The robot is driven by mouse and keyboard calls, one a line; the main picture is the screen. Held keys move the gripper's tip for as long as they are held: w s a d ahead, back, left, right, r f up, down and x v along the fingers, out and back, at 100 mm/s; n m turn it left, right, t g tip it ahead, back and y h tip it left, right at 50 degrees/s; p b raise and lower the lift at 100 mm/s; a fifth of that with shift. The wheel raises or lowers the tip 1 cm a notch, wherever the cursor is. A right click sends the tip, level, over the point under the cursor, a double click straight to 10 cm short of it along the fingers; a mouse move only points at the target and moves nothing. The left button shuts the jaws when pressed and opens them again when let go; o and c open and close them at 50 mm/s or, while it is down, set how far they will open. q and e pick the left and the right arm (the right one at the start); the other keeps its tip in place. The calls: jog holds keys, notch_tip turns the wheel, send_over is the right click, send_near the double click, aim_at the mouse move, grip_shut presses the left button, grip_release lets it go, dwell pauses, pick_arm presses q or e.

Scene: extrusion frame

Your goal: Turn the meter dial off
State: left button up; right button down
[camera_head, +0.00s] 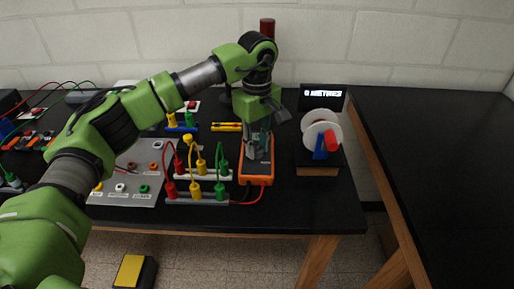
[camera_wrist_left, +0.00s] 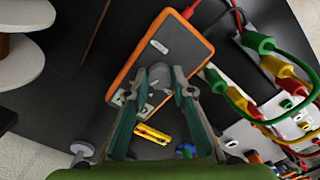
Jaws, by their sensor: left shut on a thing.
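The meter (camera_head: 266,168) is an orange-edged box with a dark face, lying on the black table in the head view. In the left wrist view the meter (camera_wrist_left: 190,45) lies tilted across the picture, with its round grey dial (camera_wrist_left: 159,76) near the middle. My left gripper (camera_head: 252,152) reaches down over the meter, and its two fingers (camera_wrist_left: 160,88) are shut on the dial, one on each side. The dial's pointer setting is too small to read. A small screen patch shows beside the dial, partly behind the left finger. My right gripper is not in view.
Red, yellow and green plugs with cables (camera_head: 201,170) stand close left of the meter. A grey panel (camera_head: 125,200) lies further left. A stand with a white spool (camera_head: 321,129) and a display (camera_head: 321,95) are at the right. A second black table (camera_head: 440,150) is beyond a gap.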

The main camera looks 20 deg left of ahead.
pick_arm(q)
jog(key=n, duration=0.3)
jog(key=shift+n+b, duration=0.4)
jog(key=n, duration=0.4)
jog(key=shift+n+b, duration=0.3)
jog(key=shift+b, duration=0.1)
jog(key=n, duration=0.4)
jog(key=shift+b, duration=0.3)
jog(key=shift+n, duration=2)
jog(key=shift+s, duration=0.1)
jog(key=o, duration=1.1)
jog(key=shift+o, duration=0.2)
